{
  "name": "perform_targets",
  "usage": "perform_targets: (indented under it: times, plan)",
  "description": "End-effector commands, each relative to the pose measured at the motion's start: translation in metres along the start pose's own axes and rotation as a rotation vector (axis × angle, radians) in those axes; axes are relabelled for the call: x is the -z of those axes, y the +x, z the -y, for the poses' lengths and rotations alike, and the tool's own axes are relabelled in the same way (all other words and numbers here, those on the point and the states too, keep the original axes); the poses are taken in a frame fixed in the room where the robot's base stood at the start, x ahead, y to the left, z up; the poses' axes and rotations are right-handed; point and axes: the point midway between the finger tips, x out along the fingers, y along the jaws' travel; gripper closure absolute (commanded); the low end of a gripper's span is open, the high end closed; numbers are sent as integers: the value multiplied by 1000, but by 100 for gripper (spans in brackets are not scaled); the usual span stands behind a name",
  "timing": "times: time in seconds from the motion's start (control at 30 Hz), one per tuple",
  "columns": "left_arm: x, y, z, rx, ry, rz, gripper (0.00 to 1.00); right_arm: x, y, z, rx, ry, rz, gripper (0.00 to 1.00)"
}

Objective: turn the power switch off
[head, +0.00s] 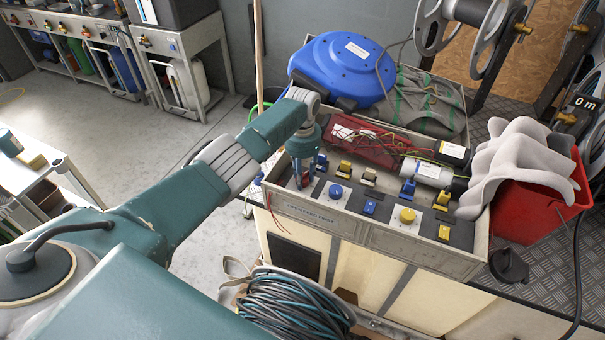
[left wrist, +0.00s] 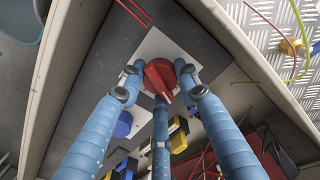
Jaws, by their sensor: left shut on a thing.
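The power switch is a red rotary knob (left wrist: 158,74) on a pale square plate (left wrist: 156,42) in a corner of the control panel. In the head view the panel box (head: 335,222) stands on the bench, and the knob is mostly hidden by my gripper at the panel's left end. My left gripper (head: 300,180) points down onto it. In the left wrist view its blue three-fingered hand (left wrist: 160,88) is shut around the knob, one finger on each side and one below. Which way the knob is set I cannot tell. My right gripper is not in view.
Blue buttons (head: 335,191), a yellow button (head: 407,215) and several toggles sit beside the switch. Behind them are loose wires, a red part (head: 365,140) and a blue hose reel (head: 345,68). A red bin (head: 535,205) with a grey cloth stands right.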

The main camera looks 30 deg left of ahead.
Motion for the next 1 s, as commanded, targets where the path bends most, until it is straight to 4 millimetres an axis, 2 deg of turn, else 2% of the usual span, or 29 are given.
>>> perform_targets:
  times: [0.5,0.7,1.0]
  plan:
    - [2,-3,1,1,-447,-6,94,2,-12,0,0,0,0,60]
    - [2,-3,1,0,-561,-5,92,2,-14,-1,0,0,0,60]
    - [1,-2,2,1,-641,-4,90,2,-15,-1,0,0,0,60]
